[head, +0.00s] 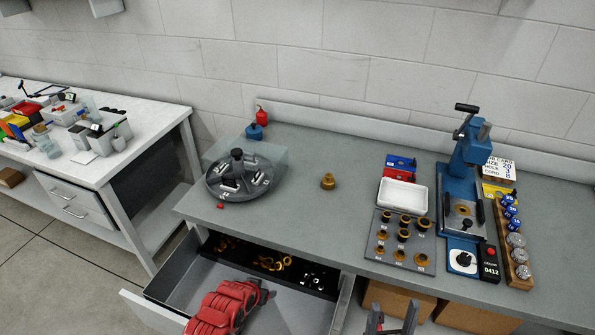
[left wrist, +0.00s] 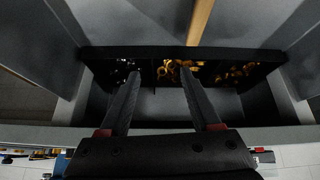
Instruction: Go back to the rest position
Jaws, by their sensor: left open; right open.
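My right gripper (head: 393,314) shows at the bottom edge of the head view, in front of the workbench. Its fingers are apart and nothing shows between them. My left gripper (left wrist: 160,76) is open and empty in the left wrist view, its fingers pointing toward brass and silver parts (left wrist: 166,72).
The grey workbench (head: 290,215) carries a round dark carousel (head: 240,178), a brass part (head: 328,181), a white tray (head: 403,196), a blue press (head: 467,165) and a wooden rack (head: 513,245). Cardboard boxes (head: 398,300) sit underneath. A white table (head: 145,120) stands left.

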